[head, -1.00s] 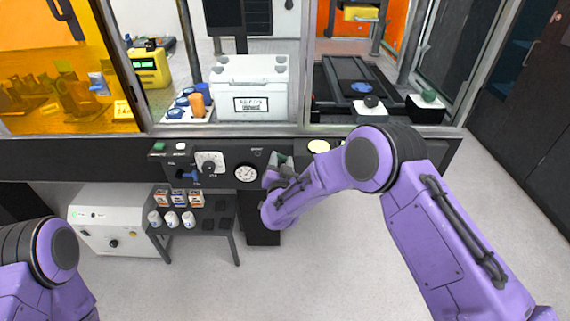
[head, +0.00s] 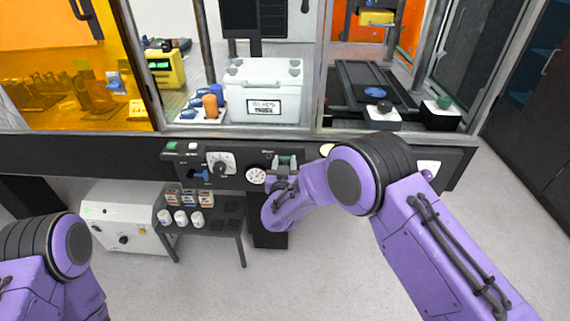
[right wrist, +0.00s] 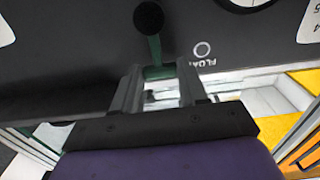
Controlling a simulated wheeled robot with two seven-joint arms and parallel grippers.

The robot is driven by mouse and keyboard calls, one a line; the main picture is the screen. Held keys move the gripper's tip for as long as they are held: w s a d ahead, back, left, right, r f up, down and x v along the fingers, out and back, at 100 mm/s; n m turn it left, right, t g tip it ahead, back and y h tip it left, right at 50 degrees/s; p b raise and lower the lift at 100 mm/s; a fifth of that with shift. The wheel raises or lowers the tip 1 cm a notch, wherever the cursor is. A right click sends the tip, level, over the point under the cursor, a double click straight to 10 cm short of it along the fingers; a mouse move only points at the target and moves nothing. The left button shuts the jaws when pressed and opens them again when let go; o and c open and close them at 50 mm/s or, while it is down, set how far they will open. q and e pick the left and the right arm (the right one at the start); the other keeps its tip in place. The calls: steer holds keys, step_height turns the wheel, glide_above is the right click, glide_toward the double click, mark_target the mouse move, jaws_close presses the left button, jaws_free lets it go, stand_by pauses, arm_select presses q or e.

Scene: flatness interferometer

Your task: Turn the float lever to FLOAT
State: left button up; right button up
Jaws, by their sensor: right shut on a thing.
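The float lever is a green bar on a round black pivot on the dark front panel. In the right wrist view the lever (right wrist: 154,52) runs down from the pivot, between the two grey fingers of my right gripper (right wrist: 157,76), which is shut on it. A round mark and the upside-down word FLOAT (right wrist: 204,60) are printed just right of the lever, and the lever lies apart from them. In the head view my right gripper (head: 285,167) is at the panel, right of a round gauge (head: 256,176), and hides part of the lever. My left gripper is out of view.
The panel (head: 95,152) also carries a white dial (head: 221,163), a blue handle (head: 200,176) and a green button (head: 172,146). Below are a small rack with jars (head: 181,218) and a white box (head: 105,225). The floor in front is clear.

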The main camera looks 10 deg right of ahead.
steer(key=shift+f, duration=0.1)
steer(key=o, duration=1.1)
steer(key=shift+a, duration=0.1)
steer(key=shift+c, duration=0.2)
steer(key=shift+s, duration=0.2)
steer(key=p+v, duration=0.4)
steer(key=v, duration=0.6)
